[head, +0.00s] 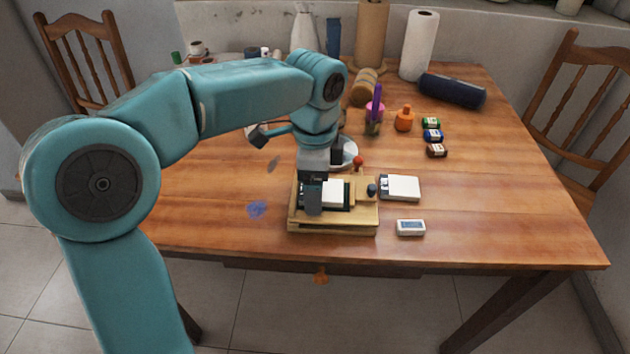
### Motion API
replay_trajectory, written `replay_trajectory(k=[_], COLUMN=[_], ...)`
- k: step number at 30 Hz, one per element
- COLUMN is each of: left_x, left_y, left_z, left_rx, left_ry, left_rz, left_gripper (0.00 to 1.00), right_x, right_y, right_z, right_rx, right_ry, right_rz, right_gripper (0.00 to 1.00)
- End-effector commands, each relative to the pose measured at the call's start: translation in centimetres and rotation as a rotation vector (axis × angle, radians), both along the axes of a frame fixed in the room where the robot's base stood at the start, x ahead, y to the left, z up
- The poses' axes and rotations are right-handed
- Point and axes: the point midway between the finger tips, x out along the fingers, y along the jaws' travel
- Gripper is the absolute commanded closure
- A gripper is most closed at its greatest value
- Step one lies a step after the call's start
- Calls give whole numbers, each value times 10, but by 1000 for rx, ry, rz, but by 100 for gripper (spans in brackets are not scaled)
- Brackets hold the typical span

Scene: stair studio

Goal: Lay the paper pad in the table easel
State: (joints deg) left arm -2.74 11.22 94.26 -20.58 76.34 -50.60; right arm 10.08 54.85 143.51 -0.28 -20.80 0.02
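The wooden table easel (363,219) lies low near the table's front edge. A white paper pad with a dark edge (335,193) lies on it, within its frame. My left gripper (313,202) points down at the pad's left part. A dark finger overlaps the pad in the picture; the other finger is hidden, so I cannot tell if it is gripping. A second white pad-like block with a dark label (402,187) lies on the table just right of the easel. My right gripper is not in view.
A small white device with a screen (410,228) lies front right of the easel. The table's right side is clear. A blue smudge (257,208) is left.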

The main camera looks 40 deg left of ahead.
Motion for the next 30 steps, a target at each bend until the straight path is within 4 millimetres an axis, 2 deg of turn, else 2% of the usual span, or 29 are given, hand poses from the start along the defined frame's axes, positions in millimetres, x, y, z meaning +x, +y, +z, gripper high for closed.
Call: replay_trajectory(k=[5, 8, 15, 21, 25, 30], left_x=[0, 1, 1, 0, 0, 0], left_y=[0, 0, 0, 0, 0, 0], left_z=[4, 16, 73, 110, 121, 124], left_rx=[0, -1, 0, 0, 1, 0], left_ry=[-1, -3, -4, -2, -1, 0], left_rz=[0, 0, 0, 0, 0, 0], left_gripper=[14, 14, 14, 14, 14, 14], right_x=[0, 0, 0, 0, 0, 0], right_y=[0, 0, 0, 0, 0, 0], right_z=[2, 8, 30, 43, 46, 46], right_rx=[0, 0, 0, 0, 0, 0], right_ry=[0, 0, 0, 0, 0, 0], right_rz=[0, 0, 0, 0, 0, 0], right_gripper=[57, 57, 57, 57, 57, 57])
